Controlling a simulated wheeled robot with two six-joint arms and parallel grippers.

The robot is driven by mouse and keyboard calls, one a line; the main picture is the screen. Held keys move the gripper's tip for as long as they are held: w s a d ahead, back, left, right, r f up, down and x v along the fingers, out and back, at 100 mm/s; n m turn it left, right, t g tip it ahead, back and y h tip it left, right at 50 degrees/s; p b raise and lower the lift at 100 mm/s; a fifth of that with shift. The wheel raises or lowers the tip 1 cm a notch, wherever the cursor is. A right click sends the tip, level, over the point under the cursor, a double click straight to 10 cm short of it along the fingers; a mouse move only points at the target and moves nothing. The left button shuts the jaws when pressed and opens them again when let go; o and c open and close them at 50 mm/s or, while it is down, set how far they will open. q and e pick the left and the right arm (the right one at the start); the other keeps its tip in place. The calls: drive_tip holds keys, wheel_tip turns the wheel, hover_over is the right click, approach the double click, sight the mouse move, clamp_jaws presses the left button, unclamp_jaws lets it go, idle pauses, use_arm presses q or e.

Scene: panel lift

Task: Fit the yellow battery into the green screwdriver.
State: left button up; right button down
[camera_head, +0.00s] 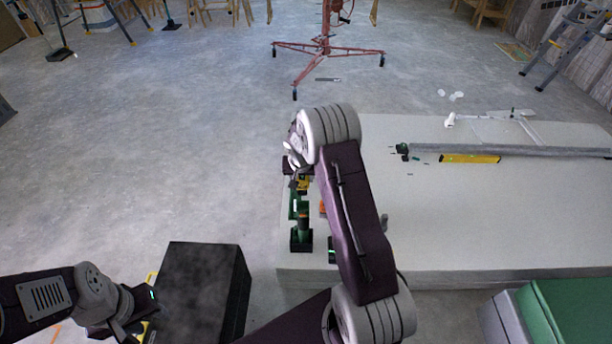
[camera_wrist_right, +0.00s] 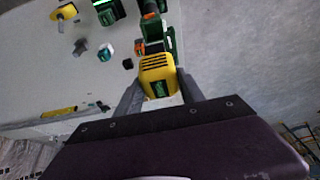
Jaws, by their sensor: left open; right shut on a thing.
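The green screwdriver (camera_head: 300,228) lies near the left edge of the white panel stack; it also shows in the right wrist view (camera_wrist_right: 151,30). The yellow battery (camera_head: 303,185) is at the screwdriver's far end. My right gripper (camera_head: 298,172) is shut on the battery, which shows between its two fingers in the right wrist view (camera_wrist_right: 157,70). The battery's front end is right at the screwdriver; I cannot tell whether it is seated or only close. My right arm covers part of the panel. My left gripper (camera_head: 143,312) is open, low at the left, away from both.
The white panel stack (camera_head: 500,215) carries a yellow level (camera_head: 470,158), a long grey bar and several small tools. A black box (camera_head: 200,285) stands beside my left gripper. A green box (camera_head: 575,310) is at bottom right. The floor left of the stack is clear.

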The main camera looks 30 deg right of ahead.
sight(303, 194)
drive_tip(key=shift+d+f, duration=0.2)
drive_tip(key=shift+f, duration=0.15)
drive_tip(key=shift+f+b, duration=0.55)
drive_tip(key=shift+b, duration=0.2)
wheel_tip(303, 194, down, 5)
drive_tip(key=b, duration=0.3)
drive_tip(key=shift+r, duration=0.1)
drive_tip(key=shift+b, duration=0.3)
drive_tip(key=shift+f, duration=0.2)
drive_tip(key=shift+f+b, duration=0.35)
drive_tip(key=shift+b, duration=0.55)
drive_tip(key=shift+f+b, duration=0.9)
drive_tip(key=shift+b, duration=0.05)
